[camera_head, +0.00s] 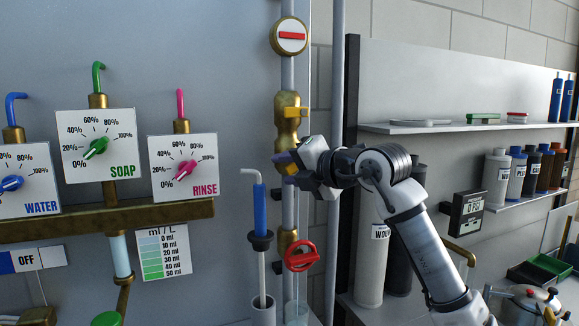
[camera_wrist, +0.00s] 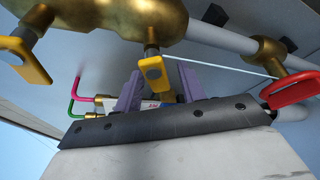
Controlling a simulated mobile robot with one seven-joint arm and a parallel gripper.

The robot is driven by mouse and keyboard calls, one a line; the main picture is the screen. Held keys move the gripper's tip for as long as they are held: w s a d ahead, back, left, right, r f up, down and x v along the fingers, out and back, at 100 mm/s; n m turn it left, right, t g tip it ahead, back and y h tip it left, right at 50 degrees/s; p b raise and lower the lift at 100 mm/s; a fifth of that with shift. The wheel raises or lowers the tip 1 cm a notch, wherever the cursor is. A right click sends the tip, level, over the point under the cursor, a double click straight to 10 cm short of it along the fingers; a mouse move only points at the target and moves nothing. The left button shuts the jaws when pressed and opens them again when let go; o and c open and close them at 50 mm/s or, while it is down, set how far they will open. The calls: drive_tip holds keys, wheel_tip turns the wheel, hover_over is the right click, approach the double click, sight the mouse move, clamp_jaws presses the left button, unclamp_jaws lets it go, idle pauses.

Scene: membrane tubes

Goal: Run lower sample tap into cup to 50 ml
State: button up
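A yellow tap handle (camera_wrist: 154,73) hangs from the brass fitting in the wrist view, in line with the gap between my fingertips. Clear space shows on both sides of it. My gripper (camera_wrist: 158,88) is open, its two purple fingers apart and holding nothing. In the head view my gripper (camera_head: 284,160) is at the vertical pipe, just below the brass fitting (camera_head: 289,128), and hides part of the handle there. Another yellow handle (camera_wrist: 24,58) shows at the upper left of the wrist view. I cannot make out a cup for certain; a pale open cylinder (camera_head: 263,309) stands low beside the pipe.
A red valve handle (camera_head: 301,256) sits lower on the pipe; it is close on the right in the wrist view (camera_wrist: 296,91). A blue tube (camera_head: 260,210) stands left of the pipe. Dial panels (camera_head: 96,145) are farther left, shelves (camera_head: 455,127) right.

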clamp_jaws()
idle(0.4)
drive_tip(key=shift+a+r+m+y+b, duration=0.2)
drive_tip(key=shift+m+y+b, duration=0.3)
drive_tip(key=shift+m+b, duration=0.6)
drive_tip(key=shift+r+m+t+y+b, duration=0.3)
drive_tip(key=shift+m+b, duration=0.2)
drive_tip(key=shift+m, duration=0.2)
drive_tip(key=shift+r+m+t+y+b, duration=0.25)
drive_tip(key=shift+m+b, duration=0.2)
drive_tip(key=shift+m, duration=0.25)
unclamp_jaws()
drive_tip(key=shift+s, duration=0.1)
